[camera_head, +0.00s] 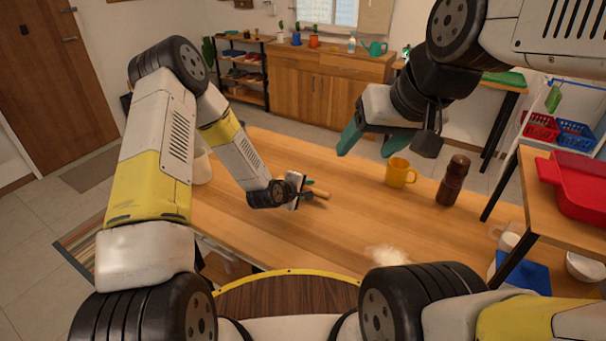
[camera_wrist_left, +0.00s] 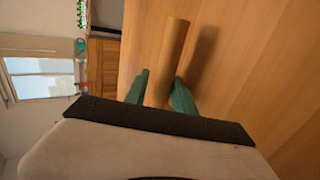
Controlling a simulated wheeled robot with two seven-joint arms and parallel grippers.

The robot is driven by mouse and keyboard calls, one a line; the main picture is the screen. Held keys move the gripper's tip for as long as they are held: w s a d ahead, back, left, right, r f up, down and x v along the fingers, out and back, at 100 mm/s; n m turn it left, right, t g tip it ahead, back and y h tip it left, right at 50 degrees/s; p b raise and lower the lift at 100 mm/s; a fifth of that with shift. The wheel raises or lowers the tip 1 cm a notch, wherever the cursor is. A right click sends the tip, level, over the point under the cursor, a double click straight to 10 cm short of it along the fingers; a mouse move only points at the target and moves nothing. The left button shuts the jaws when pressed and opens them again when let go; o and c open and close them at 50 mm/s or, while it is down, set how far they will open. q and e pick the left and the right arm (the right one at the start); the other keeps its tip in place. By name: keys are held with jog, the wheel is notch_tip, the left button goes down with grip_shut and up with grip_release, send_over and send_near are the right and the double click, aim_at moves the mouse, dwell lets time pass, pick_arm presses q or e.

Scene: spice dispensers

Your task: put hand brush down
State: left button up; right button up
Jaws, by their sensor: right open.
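The hand brush (camera_head: 320,194) shows as a light wooden handle pointing right, low over the wooden table (camera_head: 260,228). My left gripper (camera_head: 307,188) is around this handle. In the left wrist view the handle (camera_wrist_left: 172,60) runs between the teal fingers of the left gripper (camera_wrist_left: 160,92), which lie close on both sides. A shadow falls beside the handle; I cannot tell whether the brush touches the table. Its bristle end is hidden behind my gripper. My right gripper (camera_head: 367,150) is open and empty, above the table's far side.
A yellow mug (camera_head: 400,173) and a brown pepper mill (camera_head: 453,181) stand on the right part of the table. A pale crumb pile (camera_head: 387,255) lies near the front. The table's middle is clear.

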pick_arm(q)
jog(key=shift+s+a+f, duration=0.15)
jog(key=shift+s+f, duration=0.1)
jog(key=shift+f, duration=0.1)
jog(key=shift+r, duration=0.15)
jog(key=s+a+r+m+g+y, duration=0.1)
jog(key=s+a+r+m, duration=0.1)
jog(key=s+a+r, duration=0.45)
jog(key=s+a+r+m+y, duration=0.2)
jog(key=a+r+m, duration=0.15)
jog(key=r, duration=0.55)
jog(key=s+a+r+m+g+y, duration=0.1)
jog(key=s+a+r, duration=0.3)
jog(key=a+r, duration=0.3)
jog(key=s+a+r+m, duration=0.1)
jog(key=s+r+m, duration=0.1)
jog(key=s+r, duration=0.4)
jog(key=s+a+r+m+g, duration=0.1)
jog(key=s+a+r+m, duration=0.1)
jog(key=s+r, duration=0.5)
jog(key=s+m, duration=0.1)
jog(key=s, duration=0.4)
jog(key=shift+a, duration=0.25)
jog(key=shift+r, duration=0.1)
